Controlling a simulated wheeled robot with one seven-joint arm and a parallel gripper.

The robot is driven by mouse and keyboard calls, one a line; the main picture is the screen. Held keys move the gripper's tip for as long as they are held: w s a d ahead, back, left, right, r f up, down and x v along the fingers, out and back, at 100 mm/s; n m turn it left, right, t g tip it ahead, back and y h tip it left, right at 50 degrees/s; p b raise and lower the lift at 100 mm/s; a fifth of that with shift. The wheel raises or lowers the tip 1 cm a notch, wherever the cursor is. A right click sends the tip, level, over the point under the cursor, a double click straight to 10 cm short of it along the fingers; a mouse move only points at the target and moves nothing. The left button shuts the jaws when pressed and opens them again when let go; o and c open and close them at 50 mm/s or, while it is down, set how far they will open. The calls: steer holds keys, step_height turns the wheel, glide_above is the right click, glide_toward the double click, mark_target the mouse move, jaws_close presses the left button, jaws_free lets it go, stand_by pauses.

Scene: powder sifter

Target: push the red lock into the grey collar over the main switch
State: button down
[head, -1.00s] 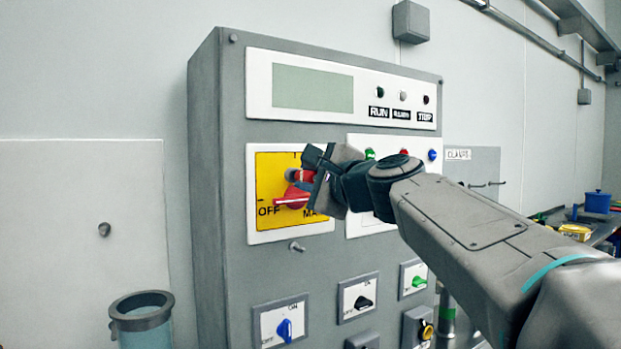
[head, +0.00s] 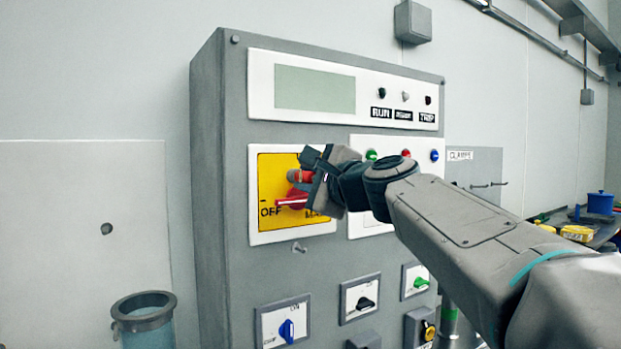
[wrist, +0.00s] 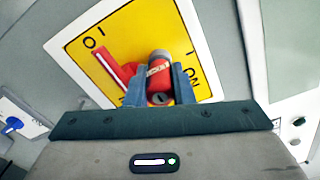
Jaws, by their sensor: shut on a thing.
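The red lock (wrist: 159,77) is a red cylinder with a pale band and a keyhole end, held between the two fingers of my gripper (wrist: 160,88). In the head view my gripper (head: 314,180) is in front of the yellow switch plate, and the red lock (head: 298,176) shows at its left side. The main switch (head: 291,200) is a red handle on the yellow plate (head: 275,180), pointing toward OFF. In the wrist view the switch handle (wrist: 112,70) lies left of the lock.
The grey cabinet (head: 221,200) carries a display panel (head: 315,88) above and several small knobs below, including a blue one (head: 286,330). A small bolt (head: 299,247) sticks out under the yellow plate. A bin (head: 146,318) stands at the lower left.

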steer(key=shift+w+a, duration=0.15)
steer(key=shift+w, duration=0.05)
steer(key=c, duration=1.2)
jaws_free()
steer(key=shift+o, duration=0.2)
steer(key=b+v, duration=0.4)
steer(key=v, duration=1)
steer(key=s+d+f+n+g+h, duration=0.1)
steer(key=s+f+n+g+h, duration=0.2)
steer(key=f, duration=1.1)
steer(key=s+d+f+n+g+h, duration=0.1)
steer(key=d+f+n+g+h, duration=0.3)
steer(key=f, duration=0.9)
steer(key=s+d+f+n+g+h, duration=0.1)
steer(key=s+f+n, duration=0.3)
steer(key=f, duration=0.6)
steer(key=s+d+f+n+g+h, duration=0.2)
steer(key=s+f+n, duration=0.3)
steer(key=s+f, duration=0.3)
steer(key=shift+s+d+f+g, duration=0.25)
steer(key=shift+d+f+g, duration=0.65)
steer(key=shift+f, duration=0.1)
